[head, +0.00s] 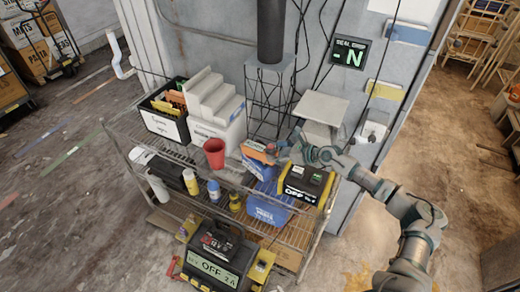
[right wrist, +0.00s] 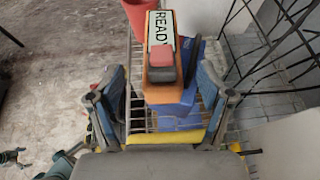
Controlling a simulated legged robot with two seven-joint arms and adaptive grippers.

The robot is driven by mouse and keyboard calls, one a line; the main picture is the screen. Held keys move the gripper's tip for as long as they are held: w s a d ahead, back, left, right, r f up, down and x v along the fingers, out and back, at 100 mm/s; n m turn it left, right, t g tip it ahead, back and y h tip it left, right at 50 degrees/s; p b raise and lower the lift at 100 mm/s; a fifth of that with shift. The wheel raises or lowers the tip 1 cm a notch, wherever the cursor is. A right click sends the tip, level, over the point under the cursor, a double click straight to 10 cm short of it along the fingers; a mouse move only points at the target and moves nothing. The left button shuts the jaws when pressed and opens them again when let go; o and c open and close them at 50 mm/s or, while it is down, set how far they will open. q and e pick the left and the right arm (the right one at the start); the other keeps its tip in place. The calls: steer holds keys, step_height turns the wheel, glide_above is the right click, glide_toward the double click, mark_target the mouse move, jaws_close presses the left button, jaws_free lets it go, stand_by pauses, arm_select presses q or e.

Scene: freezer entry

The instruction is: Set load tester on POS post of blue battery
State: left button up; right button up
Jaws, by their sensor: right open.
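The load tester (head: 257,151) is an orange unit near the middle of the cart's upper shelf. In the right wrist view the tester (right wrist: 158,90) shows a READY panel and a red and dark grey block. A blue body, apparently the blue battery (right wrist: 178,115), sits below and behind it; in the head view blue (head: 262,170) shows under the tester. Whether they touch, and where the POS post is, I cannot tell. My right gripper (head: 283,149) is open at the tester's right; in its wrist view the fingers (right wrist: 160,106) flank the tester's near end. My left gripper is not in view.
A yellow-and-black unit (head: 306,183) stands close under my right arm. A red cup (head: 214,153), white boxes (head: 215,105) and a black file bin (head: 165,122) stand left. A wall backs the cart.

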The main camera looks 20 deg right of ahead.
mark_target(263, 149)
steer(key=p+x, duration=0.1)
steer(key=x, duration=0.5)
steer(key=shift+d+f, duration=0.15)
steer(key=shift+d, duration=0.1)
steer(key=shift+w+a+f+p, duration=0.25)
steer(key=shift+w+a+p, duration=0.05)
steer(key=shift+w, duration=0.1)
steer(key=shift+s+r, duration=0.1)
steer(key=c, duration=0.4)
jaws_close()
